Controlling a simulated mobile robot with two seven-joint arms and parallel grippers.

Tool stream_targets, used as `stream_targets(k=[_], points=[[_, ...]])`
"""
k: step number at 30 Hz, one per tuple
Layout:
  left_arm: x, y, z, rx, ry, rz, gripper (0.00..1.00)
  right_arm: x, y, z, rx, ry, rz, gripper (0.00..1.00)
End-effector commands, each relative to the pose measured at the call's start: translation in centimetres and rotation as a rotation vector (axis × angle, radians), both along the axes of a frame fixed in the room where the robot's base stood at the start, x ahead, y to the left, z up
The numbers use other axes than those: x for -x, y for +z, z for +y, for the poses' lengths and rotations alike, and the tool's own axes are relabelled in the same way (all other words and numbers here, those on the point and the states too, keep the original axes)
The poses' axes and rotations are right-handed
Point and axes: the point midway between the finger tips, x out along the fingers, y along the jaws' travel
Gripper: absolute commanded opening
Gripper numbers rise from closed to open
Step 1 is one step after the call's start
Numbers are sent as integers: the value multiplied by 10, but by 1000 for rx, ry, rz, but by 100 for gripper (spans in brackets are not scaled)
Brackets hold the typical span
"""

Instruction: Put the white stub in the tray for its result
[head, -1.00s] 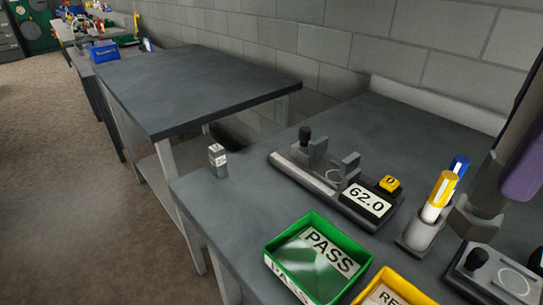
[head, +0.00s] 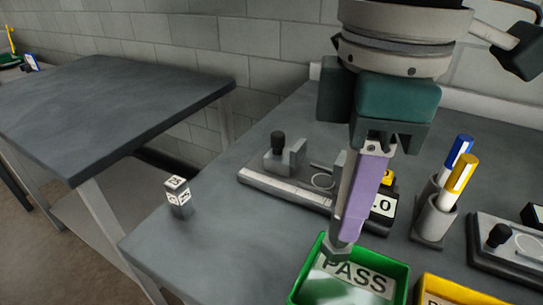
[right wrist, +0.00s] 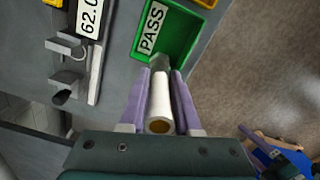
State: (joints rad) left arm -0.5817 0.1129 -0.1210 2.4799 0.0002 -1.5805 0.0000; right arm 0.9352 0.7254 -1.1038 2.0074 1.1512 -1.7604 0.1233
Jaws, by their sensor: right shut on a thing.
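My right gripper (right wrist: 158,100) is shut on the white stub (right wrist: 159,95), a pale tube with a brown-centred near end and a grey fitting at its far end. In the head view the purple finger of the gripper (head: 352,215) hides most of the tube, and the grey fitting shows below it. The fitting is over the left part of the green PASS tray (head: 397,285); contact with it cannot be told. The green tray also shows in the right wrist view (right wrist: 191,45). The yellow tray (head: 480,292) stands to its right, its label cut off.
A gauge (head: 290,190) stands behind the green tray; its display (right wrist: 91,18) reads 62.0, partly cut off. A pen holder (head: 433,222) with blue and yellow markers is to the right. A small marked block (head: 178,197) stands at left. Bench around it is clear.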

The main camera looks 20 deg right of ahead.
Motion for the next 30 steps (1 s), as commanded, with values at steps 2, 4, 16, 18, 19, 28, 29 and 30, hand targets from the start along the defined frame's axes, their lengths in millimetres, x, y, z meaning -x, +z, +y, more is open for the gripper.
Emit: stream_targets(k=[2, 4, 16, 18, 19, 28, 29, 30], points=[[0, -5, 0, 0, 0, 1, 100, 0, -18, 0, 1, 0, 2, 0], [0, -6, 0, -1, -1, 1, 100, 0, -27, 0, -1, 0, 1, 0], [0, -15, 3, -10, -6, -1, 100, 0, -74, 1, -1, 1, -1, 0], [0, -15, 3, -11, -6, -1, 100, 0, -75, 0, -1, 1, -1, 0], [0, -15, 3, -12, -7, -1, 100, 0, -75, 0, 0, 1, -1, 0], [0, -14, 3, -11, -6, -2, 100, 0, -78, 0, -1, 1, -1, 0], [0, -14, 3, -11, -6, -2, 100, 0, -78, 0, 0, 2, -1, 34], [0, -14, 3, -11, -6, -2, 100, 0, -78, 0, 0, 2, -1, 39]])
